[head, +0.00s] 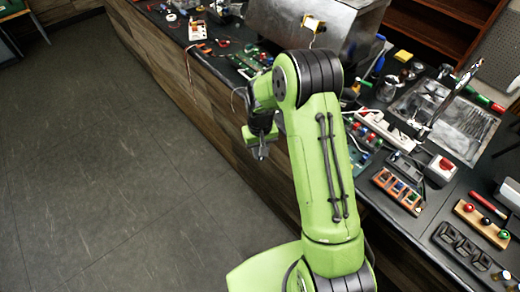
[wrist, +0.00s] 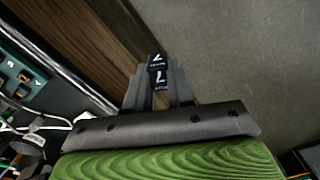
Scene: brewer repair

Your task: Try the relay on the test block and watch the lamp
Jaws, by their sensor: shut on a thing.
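My gripper (wrist: 157,88) is shut on a small dark block (wrist: 158,70), which appears to be the relay. It has white markings that look like a 7 or an L, and it sits between the two grey fingertips. In the head view my gripper (head: 260,151) hangs over the floor, just off the counter's front edge; the relay is too small to make out there. I cannot tell for certain which thing is the test block or the lamp. A wooden block with red and green knobs or lamps (head: 481,223) stands at the right of the counter.
An orange rack (head: 397,191) with several small parts and a white box with a red top (head: 441,169) lie right of my arm. A metal sink tray (head: 465,130) and a steel machine (head: 345,25) stand behind. Cluttered counter; the floor (head: 110,170) at left is clear.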

